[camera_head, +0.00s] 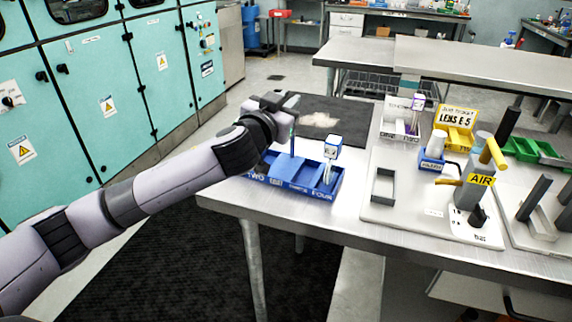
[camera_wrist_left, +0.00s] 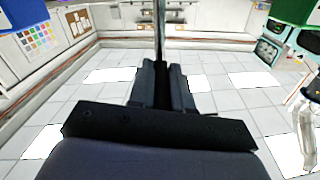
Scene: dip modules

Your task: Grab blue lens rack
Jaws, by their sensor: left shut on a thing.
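The blue lens rack (camera_head: 316,190) is at the left end of the metal table, with "TWO" and "FOUR" labels on its front. A thin upright (camera_head: 292,140) rises from it, and a small blue-and-white box-shaped sign (camera_head: 333,141) stands at its right. My left gripper (camera_head: 288,104) is above the rack, at the top of the thin upright. In the left wrist view its fingers (camera_wrist_left: 162,82) are closed around a thin upright piece (camera_wrist_left: 160,35). I cannot tell whether the rack is touching the table. My right gripper is not in view.
A dark mat (camera_head: 345,122) lies behind the rack. To the right are a white tray (camera_head: 372,215) with a small metal frame (camera_head: 384,186), a white rack (camera_head: 400,127), a yellow lens rack (camera_head: 456,128) and an AIR-labelled device (camera_head: 468,195). Teal cabinets (camera_head: 100,80) stand left.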

